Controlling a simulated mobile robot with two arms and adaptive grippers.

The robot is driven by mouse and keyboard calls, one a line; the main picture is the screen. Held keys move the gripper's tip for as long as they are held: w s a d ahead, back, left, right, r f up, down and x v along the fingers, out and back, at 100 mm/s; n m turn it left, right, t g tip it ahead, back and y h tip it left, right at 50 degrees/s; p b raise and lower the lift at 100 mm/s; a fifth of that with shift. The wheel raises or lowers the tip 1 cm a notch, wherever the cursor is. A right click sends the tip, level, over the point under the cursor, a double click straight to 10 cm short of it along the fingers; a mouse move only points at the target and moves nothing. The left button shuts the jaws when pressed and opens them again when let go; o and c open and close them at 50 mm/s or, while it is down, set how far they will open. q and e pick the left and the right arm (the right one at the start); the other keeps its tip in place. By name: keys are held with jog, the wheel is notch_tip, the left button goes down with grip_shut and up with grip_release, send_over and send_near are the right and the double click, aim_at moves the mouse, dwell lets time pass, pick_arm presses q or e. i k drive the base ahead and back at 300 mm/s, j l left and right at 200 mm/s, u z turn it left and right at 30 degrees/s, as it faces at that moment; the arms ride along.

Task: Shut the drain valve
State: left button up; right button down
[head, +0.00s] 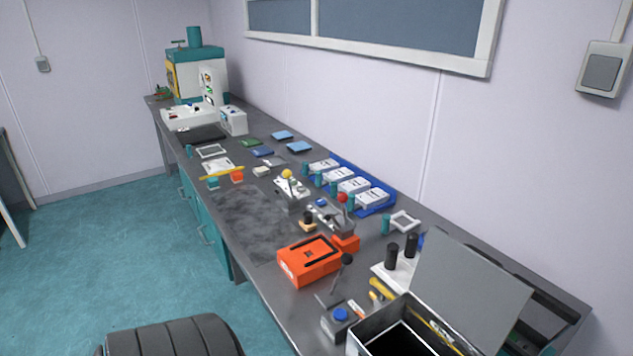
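I cannot make out the drain valve for certain at this distance. A tall machine (195,75) with a teal top and a yellow side panel stands at the far end of the bench. A small green and red item (163,92) sits beside it on the left, too small to tell what it is. Several small fittings with coloured knobs stand mid-bench, including one with a yellow ball (287,174) and one with a red ball (342,197). Neither of my grippers is in view.
The long grey bench (243,215) runs along the right wall. An orange box (310,262), a blue tray (376,208) and an open grey toolbox (465,290) crowd its near half. A dark ribbed rounded shape (175,338) is at the bottom. The teal floor (100,240) is clear on the left.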

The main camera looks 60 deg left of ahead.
aim_at(374, 282)
jog(key=j, duration=0.75)
jog(key=k+j, duration=0.15)
jog(key=j, duration=1.3)
jog(key=k, duration=0.05)
